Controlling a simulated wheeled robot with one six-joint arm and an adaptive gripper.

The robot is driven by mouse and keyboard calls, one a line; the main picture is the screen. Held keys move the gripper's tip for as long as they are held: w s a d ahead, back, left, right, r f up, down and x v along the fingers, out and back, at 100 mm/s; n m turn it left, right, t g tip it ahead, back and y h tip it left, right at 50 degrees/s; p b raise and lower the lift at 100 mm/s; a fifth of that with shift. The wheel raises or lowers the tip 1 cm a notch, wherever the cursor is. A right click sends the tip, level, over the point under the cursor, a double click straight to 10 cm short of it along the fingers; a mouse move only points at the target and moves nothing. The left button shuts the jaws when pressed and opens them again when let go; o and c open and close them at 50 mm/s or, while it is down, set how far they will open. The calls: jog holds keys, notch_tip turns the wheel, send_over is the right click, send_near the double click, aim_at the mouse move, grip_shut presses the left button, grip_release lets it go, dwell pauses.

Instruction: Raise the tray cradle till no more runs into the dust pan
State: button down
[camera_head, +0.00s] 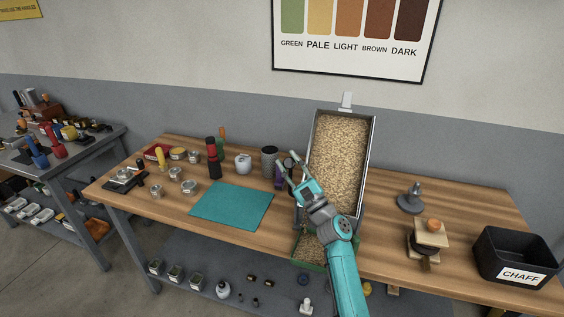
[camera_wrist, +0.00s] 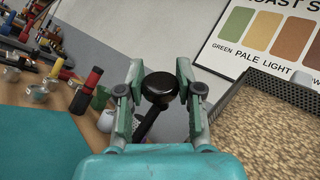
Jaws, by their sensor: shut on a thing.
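The tray cradle holds a metal-walled tray (camera_head: 371,150) full of pale beans, steeply tilted with its far end high against the wall. The tray also shows at the right of the wrist view (camera_wrist: 242,93). The green dust pan (camera_head: 297,258) is below the tray's low end, with beans in it; my arm hides part of it. My gripper (camera_head: 287,167) is left of the tray. In the wrist view its fingers are shut on a black round knob (camera_wrist: 160,86) on a dark shaft. Where the shaft joins is hidden, and I cannot tell whether beans are running.
A teal mat (camera_head: 232,205), jars, a dark canister (camera_head: 268,161) and a white pot (camera_head: 243,163) stand left of my gripper. A grey stand (camera_head: 410,200), a small wooden device (camera_head: 430,238) and a black chaff bin (camera_head: 512,250) are to the right.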

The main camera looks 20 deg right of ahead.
jog(key=shift+s+a+f+n+y, duration=0.1)
jog(key=shift+s+a+n+y, duration=0.2)
jog(key=shift+n+y, duration=0.1)
jog(key=shift+s, duration=0.1)
jog(key=c, duration=0.8)
grip_release()
jog(key=shift+o, duration=0.2)
notch_tip(320, 180, up, 10)
